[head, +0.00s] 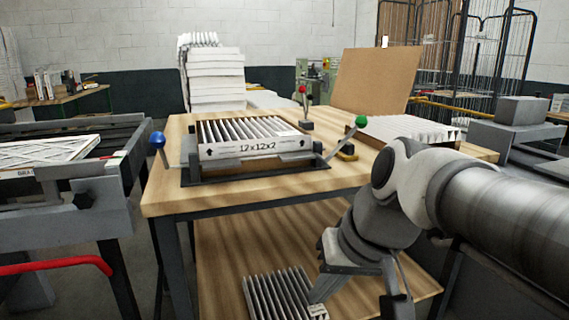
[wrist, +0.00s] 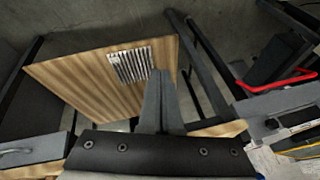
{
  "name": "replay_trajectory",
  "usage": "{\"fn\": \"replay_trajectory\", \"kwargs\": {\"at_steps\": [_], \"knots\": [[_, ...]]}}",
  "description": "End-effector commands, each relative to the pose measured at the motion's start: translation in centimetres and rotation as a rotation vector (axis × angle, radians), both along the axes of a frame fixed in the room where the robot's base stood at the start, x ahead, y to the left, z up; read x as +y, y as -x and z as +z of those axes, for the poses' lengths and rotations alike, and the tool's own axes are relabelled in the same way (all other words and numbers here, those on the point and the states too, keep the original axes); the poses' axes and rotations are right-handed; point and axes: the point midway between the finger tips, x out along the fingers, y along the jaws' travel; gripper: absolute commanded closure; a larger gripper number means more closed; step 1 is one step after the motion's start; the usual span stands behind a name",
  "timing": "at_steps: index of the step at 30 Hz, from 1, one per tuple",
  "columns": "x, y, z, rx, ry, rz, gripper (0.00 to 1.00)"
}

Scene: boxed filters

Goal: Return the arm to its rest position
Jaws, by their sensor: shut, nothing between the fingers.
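My arm comes in from the right in the head view, bent down in front of the wooden table (head: 170,193). My gripper (head: 316,294) hangs below the tabletop's front edge, over the lower shelf, and its tip overlaps a pleated filter (head: 275,294) in the picture. In the wrist view the fingers (wrist: 160,80) are pressed together and empty, pointing toward the lower shelf (wrist: 85,85). The pleated filter (wrist: 131,65) lies on that shelf beyond the fingertips, and the fingers look apart from it.
A filter marked 12x12x2 (head: 255,147) sits in a dark fixture on the tabletop, between blue-knobbed and green-knobbed levers. Another pleated filter (head: 405,130) lies at the right. A grey bench with a red handle (head: 60,265) stands left. Stacked filters (head: 215,80) stand behind.

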Motion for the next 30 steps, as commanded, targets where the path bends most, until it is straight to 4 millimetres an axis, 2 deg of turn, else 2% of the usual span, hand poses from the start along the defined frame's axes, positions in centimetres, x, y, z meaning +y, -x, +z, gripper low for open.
{"fn": "replay_trajectory", "kwargs": {"at_steps": [1, 3, 11, 12, 20, 30], "knots": [[-1.4, 1.4, -0.5, -0.023, 0.042, -0.03, 1.0], [-3.3, 2.7, -1.3, -0.049, 0.093, -0.068, 1.0], [-8.7, 6.9, -3.9, -0.148, 0.236, -0.178, 1.0], [-8.6, 6.6, -1.9, -0.144, 0.234, -0.176, 1.0], [-8.6, 6.6, 4.0, -0.14, 0.232, -0.174, 1.0], [-8.5, 6.6, 13.1, -0.139, 0.232, -0.173, 1.0]]}}
